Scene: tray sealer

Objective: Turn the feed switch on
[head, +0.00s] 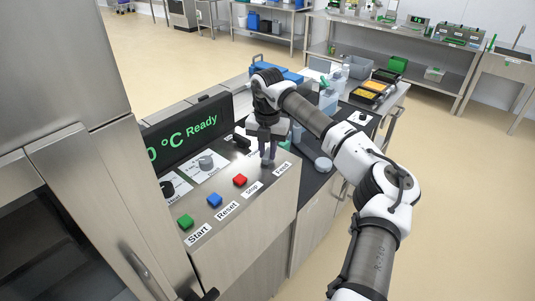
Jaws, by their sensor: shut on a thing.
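The steel control panel (235,207) carries the feed switch (267,163), a small grey part beside the label that reads "Feed". My gripper (268,156) reaches down from above and is shut on the feed switch. The fingers cover most of the switch, so its on or off position cannot be told. A green Start button (186,222), a blue Reset button (214,200) and a red Stop button (240,180) stand in a row to its left.
A dark counter with containers (323,165) lies right of the panel. A tall steel cabinet (65,80) fills the left. Open floor (450,220) is at the right.

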